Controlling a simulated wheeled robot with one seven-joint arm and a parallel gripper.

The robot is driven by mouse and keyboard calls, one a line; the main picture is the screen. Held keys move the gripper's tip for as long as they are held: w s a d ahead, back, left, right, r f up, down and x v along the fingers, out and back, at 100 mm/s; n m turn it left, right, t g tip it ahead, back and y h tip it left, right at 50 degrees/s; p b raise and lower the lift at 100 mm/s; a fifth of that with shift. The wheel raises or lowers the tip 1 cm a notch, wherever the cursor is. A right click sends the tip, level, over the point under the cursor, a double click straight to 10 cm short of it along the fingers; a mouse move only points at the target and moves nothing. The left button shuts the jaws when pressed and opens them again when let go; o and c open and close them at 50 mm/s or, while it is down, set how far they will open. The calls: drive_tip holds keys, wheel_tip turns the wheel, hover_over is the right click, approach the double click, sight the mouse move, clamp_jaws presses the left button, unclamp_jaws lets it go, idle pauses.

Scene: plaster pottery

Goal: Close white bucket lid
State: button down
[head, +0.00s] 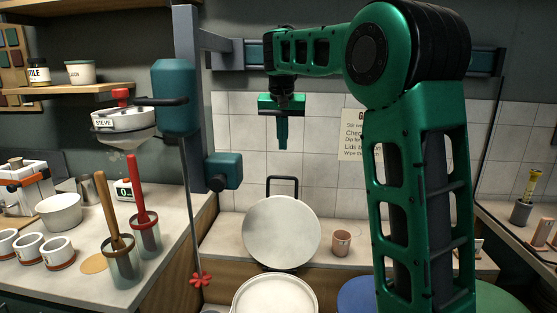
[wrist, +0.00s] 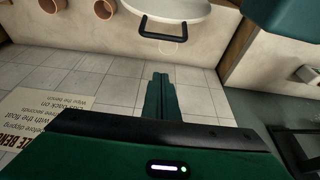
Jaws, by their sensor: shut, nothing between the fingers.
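The round white lid (head: 282,232) stands raised and tilted back, with a black loop handle on its upper edge. The white bucket (head: 275,284) is below it at the bottom of the head view; its round rim and pale inside show, and its lower part is cut off. In the wrist view the lid (wrist: 190,10) and its black handle (wrist: 176,34) are at the top. My gripper (head: 283,146) is above the lid handle, apart from it, with its fingers together and empty. Its fingers (wrist: 160,76) also show in the wrist view, pointing towards the handle.
A pinkish cup (head: 341,243) stands right of the lid on the back ledge. The left counter holds tools in beakers (head: 123,262) and white pots (head: 57,252). A blue round top (head: 356,295) is at right.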

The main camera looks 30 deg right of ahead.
wheel_tip(320, 180, down, 9)
drive_tip(key=shift+s+a, duration=0.25)
drive_tip(key=shift+s, duration=0.15)
idle(0.5)
